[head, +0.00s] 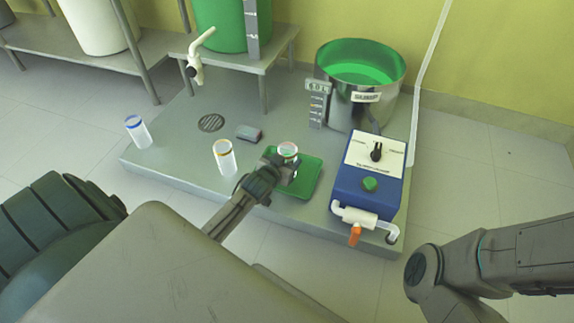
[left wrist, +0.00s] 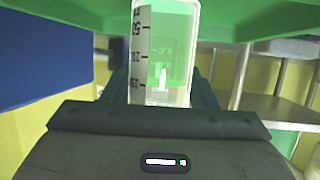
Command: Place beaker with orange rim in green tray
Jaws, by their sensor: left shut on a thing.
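Another clear beaker (head: 225,159) with an amber-orange rim stands left of the tray. My right gripper is not in view; only my right arm shows at lower right.
A blue control box (head: 345,188) with a white pipe and orange tap stands right of the tray. A steel pot (head: 393,100) stands behind it. A blue-rimmed beaker (head: 140,136) is at far left. A small grey block (head: 249,133) and a round drain (head: 211,122) lie behind.

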